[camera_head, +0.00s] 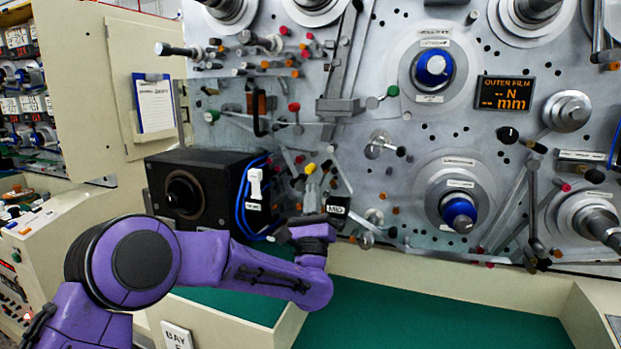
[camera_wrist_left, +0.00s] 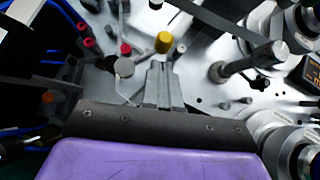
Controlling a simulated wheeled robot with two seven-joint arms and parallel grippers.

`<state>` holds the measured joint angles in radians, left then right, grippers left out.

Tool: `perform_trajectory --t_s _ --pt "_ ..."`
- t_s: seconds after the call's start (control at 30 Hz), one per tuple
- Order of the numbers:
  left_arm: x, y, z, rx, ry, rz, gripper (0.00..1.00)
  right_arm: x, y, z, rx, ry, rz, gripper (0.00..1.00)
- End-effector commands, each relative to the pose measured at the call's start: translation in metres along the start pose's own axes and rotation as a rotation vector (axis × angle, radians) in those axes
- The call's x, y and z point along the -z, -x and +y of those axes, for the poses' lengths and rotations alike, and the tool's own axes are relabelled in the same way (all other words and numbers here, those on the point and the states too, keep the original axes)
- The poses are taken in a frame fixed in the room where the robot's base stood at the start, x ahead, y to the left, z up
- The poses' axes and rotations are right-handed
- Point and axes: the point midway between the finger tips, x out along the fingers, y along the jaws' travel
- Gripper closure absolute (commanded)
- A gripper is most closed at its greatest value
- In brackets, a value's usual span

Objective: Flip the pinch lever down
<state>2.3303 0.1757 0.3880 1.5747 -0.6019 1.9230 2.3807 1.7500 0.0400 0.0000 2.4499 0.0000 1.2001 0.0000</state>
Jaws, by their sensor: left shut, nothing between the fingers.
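My left arm comes in from the left, and its gripper (camera_head: 312,192) is at the lower middle of the machine panel, small and partly hidden behind my wrist. In the left wrist view the gripper (camera_wrist_left: 164,68) is shut with nothing between its fingers. A yellow knob (camera_head: 310,168) is just above the fingertips, and it also shows in the left wrist view (camera_wrist_left: 164,42). I cannot tell whether they touch. Red knobs (camera_wrist_left: 126,49) are to its left. No label marks the pinch lever, so I cannot tell which part it is. My right gripper is not in view.
A black box (camera_head: 205,175) with a round front and blue cables (camera_head: 243,205) stands left of the gripper. A small block labelled MID (camera_head: 337,206) is close to my wrist. Blue-centred spindles (camera_head: 459,214) are to the right. The green surface (camera_head: 420,315) below is clear.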

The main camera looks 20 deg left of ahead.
Motion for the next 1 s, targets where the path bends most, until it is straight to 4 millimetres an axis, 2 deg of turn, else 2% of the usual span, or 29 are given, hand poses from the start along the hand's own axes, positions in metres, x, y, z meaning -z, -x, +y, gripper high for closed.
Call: perform_trajectory --t_s 0.03,0.17,1.0 --pt "-0.0071 -0.0068 -0.0015 0.001 0.000 0.000 1.00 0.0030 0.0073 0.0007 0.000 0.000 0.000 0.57" --pt "-0.0110 -0.0107 -0.0006 0.001 0.001 0.001 1.00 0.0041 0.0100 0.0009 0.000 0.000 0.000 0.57" --pt "-0.0130 -0.0122 0.0004 -0.053 0.054 0.000 1.00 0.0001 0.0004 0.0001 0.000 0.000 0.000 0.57"
